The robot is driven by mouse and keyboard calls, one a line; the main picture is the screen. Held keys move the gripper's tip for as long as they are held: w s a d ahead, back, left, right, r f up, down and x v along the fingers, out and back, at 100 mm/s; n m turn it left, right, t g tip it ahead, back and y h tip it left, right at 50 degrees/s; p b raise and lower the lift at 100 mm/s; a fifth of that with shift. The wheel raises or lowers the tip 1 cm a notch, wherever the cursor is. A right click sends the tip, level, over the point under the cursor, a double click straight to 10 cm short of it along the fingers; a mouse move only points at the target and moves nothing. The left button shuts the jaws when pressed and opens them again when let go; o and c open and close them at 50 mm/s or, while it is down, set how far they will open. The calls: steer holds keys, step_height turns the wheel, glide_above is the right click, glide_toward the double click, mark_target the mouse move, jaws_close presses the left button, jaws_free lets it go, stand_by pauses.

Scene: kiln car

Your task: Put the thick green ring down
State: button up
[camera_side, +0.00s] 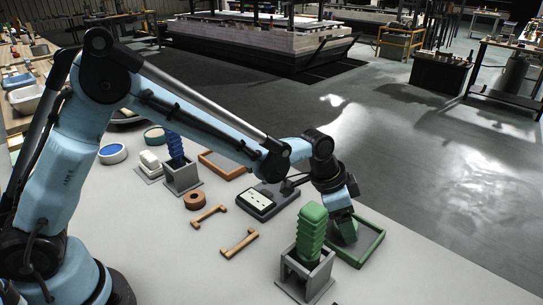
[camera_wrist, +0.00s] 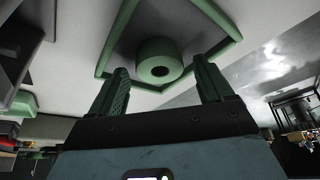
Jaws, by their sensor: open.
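The thick green ring (camera_wrist: 152,52) shows in the wrist view, lying inside the green square frame (camera_wrist: 119,34). Its dark centre hole faces my camera. My gripper (camera_wrist: 160,67) is open, with one finger on each side of the ring and a visible gap to both. In the side view my gripper (camera_side: 345,222) is low over the green frame (camera_side: 372,253) at the right of the table, pointing down. There the ring is largely hidden by my gripper.
A tall green ribbed stack (camera_side: 312,232) stands in a grey holder (camera_side: 305,283) just left of the frame. The bare tabletop in front is clear.

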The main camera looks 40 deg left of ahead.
steer(key=v, duration=1.1)
steer(key=s+a+n+t+y, duration=0.3)
steer(key=s+a+n, duration=0.6)
steer(key=s+a, duration=0.6)
steer(key=shift+a+r+t, duration=0.45)
steer(key=shift+a+t, duration=0.05)
steer(key=shift+a, duration=0.5)
